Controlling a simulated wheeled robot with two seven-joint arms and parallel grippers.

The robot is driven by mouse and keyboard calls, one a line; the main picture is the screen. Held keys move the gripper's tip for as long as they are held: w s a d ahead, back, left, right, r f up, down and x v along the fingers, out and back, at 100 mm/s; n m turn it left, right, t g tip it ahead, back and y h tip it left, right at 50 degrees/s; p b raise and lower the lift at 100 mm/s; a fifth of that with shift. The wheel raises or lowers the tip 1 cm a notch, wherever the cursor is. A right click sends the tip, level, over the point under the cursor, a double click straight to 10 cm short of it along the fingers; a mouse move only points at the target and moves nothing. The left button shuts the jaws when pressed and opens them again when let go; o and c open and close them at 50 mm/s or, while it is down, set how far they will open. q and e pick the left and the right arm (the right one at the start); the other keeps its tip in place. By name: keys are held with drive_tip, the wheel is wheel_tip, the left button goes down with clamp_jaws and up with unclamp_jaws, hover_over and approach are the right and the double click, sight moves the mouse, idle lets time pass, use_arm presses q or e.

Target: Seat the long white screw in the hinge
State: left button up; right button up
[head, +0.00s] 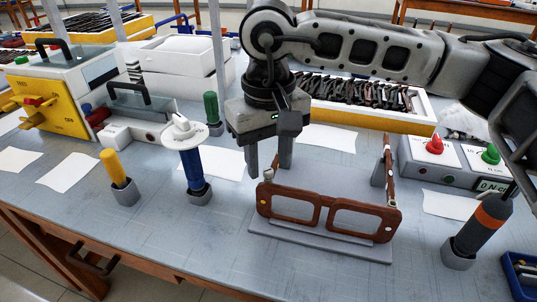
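Brown eyeglass frames (325,222) stand upright on a grey fixture (320,245) at the right of centre. A brown temple (388,172) extends back from their right end. My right gripper (268,174) points down just behind the left end of the frames, with its two fingers apart. A small pale piece (268,174) shows between the fingertips, above the left corner of the frames. I cannot tell whether it is the long white screw or part of the hinge. The hinge at that corner is too small to make out. My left gripper is not in view.
A blue-handled tool with a white top (191,160), a yellow-handled tool (115,172) and an orange-banded driver (480,228) stand in grey holders. A tray of dark frames (415,118) and a button box (440,165) lie behind.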

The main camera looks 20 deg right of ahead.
drive_tip(key=shift+r+p, duration=2.05)
drive_tip(key=shift+r, duration=1.45)
